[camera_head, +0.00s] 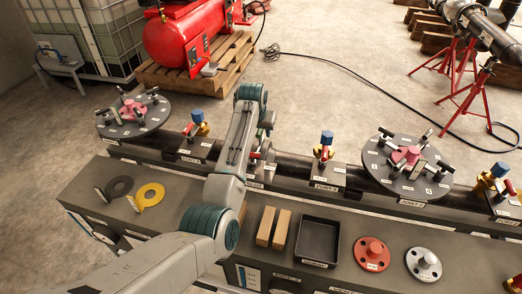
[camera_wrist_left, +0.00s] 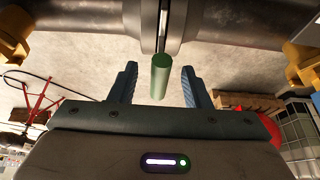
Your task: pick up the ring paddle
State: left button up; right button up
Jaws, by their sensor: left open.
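My left gripper (camera_wrist_left: 159,72) is open. Its two blue fingers stand on either side of a green cylindrical handle (camera_wrist_left: 160,78), with a visible gap on each side. The handle extends from a thin edge in the slot between two grey pipe flanges (camera_wrist_left: 188,22); what it is fixed to is hidden. In the head view my left arm covers most of this spot on the pipe. A yellow flat ring with a handle (camera_head: 150,192) lies on the left of the bench. My right gripper is not in view.
The bench (camera_head: 185,190) also holds two tan blocks (camera_head: 281,229), a black tray (camera_head: 337,241), a red flange (camera_head: 372,252) and a silver flange (camera_head: 423,264). Behind runs the pipe, with blue-topped valves (camera_head: 326,150) and round tool discs (camera_head: 407,163).

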pick_arm(q)
jog(key=shift+x, duration=1.75)
jog(key=shift+w, duration=0.1)
jog(key=shift+r, duration=0.1)
jog(key=shift+c, duration=0.2)
grip_shut()
